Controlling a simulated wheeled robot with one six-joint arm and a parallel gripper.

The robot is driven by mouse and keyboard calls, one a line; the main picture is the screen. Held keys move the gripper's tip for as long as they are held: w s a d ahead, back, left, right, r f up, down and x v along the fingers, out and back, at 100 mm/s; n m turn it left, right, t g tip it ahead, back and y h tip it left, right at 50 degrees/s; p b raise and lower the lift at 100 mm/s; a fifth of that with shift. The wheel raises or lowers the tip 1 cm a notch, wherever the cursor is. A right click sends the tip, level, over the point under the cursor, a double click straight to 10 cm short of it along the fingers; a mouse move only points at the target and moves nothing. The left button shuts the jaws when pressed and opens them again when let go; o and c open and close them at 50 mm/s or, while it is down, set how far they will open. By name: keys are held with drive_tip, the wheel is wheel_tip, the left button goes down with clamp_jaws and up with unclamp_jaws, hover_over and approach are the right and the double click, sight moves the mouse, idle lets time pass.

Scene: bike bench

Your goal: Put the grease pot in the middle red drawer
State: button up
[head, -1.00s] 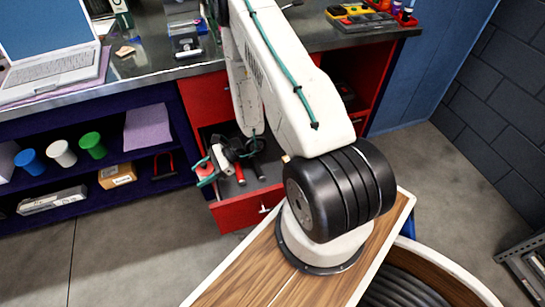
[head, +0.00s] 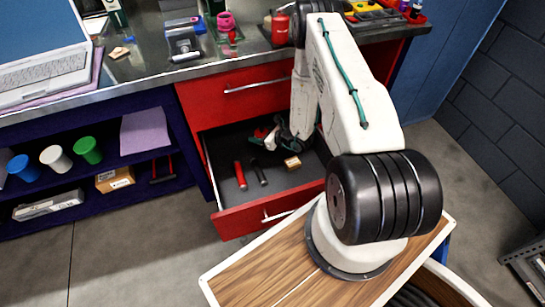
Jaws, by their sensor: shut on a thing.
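The red drawer (head: 240,222) below the closed top drawer stands open. It has a dark inside and a pale handle on its front. My gripper (head: 267,137), with green fingers, is over the back part of the open drawer, tilted down. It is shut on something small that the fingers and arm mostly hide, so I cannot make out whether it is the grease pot. I cannot pick out the grease pot for sure anywhere else.
In the drawer lie a red-handled tool (head: 240,176), a dark tool (head: 259,174) and a small orange-brown box (head: 292,163). The closed top drawer (head: 240,95) is above. On the bench stand a pink item (head: 225,20) and a red container (head: 280,28).

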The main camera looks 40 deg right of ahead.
sight(260, 152)
wheel_tip(260, 152, down, 9)
drive_tip(key=shift+f, duration=0.1)
idle(0.3)
drive_tip(key=shift+f, duration=0.1)
drive_tip(key=o, duration=0.8)
drive_tip(key=shift+s+d+r, duration=0.2)
drive_tip(key=shift+s+r, duration=0.05)
drive_tip(key=shift+s, duration=0.05)
drive_tip(key=v, duration=1.1)
drive_tip(key=shift+s+r, duration=0.15)
